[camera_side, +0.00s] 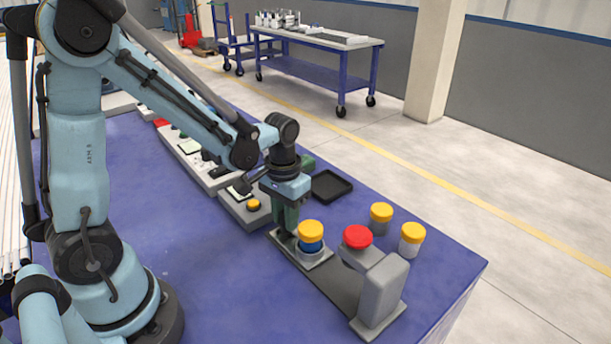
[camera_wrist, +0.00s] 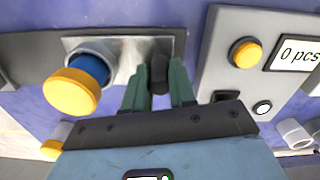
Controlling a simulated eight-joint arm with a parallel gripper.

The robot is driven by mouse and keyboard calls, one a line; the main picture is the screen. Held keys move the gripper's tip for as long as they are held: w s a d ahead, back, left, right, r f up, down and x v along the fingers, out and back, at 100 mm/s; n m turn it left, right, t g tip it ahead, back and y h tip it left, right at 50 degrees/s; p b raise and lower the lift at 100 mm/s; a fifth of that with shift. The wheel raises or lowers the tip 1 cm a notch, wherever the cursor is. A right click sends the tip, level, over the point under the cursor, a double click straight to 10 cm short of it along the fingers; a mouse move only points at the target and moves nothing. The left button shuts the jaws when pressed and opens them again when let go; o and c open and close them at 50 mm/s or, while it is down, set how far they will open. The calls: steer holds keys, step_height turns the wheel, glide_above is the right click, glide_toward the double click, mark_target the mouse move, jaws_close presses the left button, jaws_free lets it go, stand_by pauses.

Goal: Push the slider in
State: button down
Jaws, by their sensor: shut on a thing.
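The slider is a light metal plate (camera_side: 322,260) on a dark grey rail (camera_side: 335,284). It carries a blue pipe with a yellow cap (camera_side: 311,234), standing in a metal ring holder. In the wrist view the slider plate (camera_wrist: 128,50) has a dark knob (camera_wrist: 160,72) at its end. My gripper (camera_wrist: 158,82) has its green fingers on both sides of this knob, shut on it. In the side view my gripper (camera_side: 286,228) points down at the rail's far left end, behind the capped pipe. A grey upright block (camera_side: 380,290) stands at the rail's other end.
A red button (camera_side: 357,236) sits beside the block. Yellow-capped pieces (camera_side: 381,213) stand behind it on the blue table. A grey box with a yellow button (camera_side: 253,204) lies left of my gripper, close to the fingers in the wrist view. A black tray (camera_side: 331,186) lies behind.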

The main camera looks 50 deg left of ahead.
mark_target(309, 226)
steer(key=shift+d, duration=0.1)
steer(key=d, duration=0.7)
steer(key=shift+d, duration=0.25)
steer(key=c, duration=0.9)
jaws_free()
steer(key=shift+r, duration=0.1)
steer(key=shift+r, duration=5.95)
